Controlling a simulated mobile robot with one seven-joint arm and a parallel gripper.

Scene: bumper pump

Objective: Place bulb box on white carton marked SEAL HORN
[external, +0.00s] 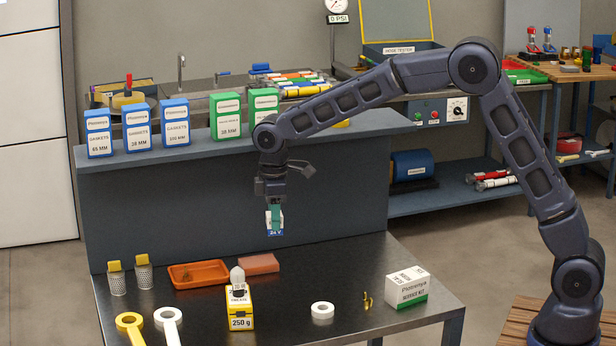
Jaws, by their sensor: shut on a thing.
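My gripper (274,208) is shut on a small white and blue box marked 24 V, the bulb box (274,226). It holds the box in the air above the dark table, in front of the grey panel. A white carton with a green lower band (407,288) stands at the right end of the table. Its top print is too small to read surely, and it is the only white carton on this table. Its top looks bare. My gripper is up and to the left of the carton, well apart from it.
On the table (380,258) are a yellow 250 g box (239,308) with a light bulb-shaped thing on top, a white roll (322,310), a small brass part (367,300), an orange tray (198,274) and a reddish block (259,263). Gasket boxes (137,128) line the shelf behind.

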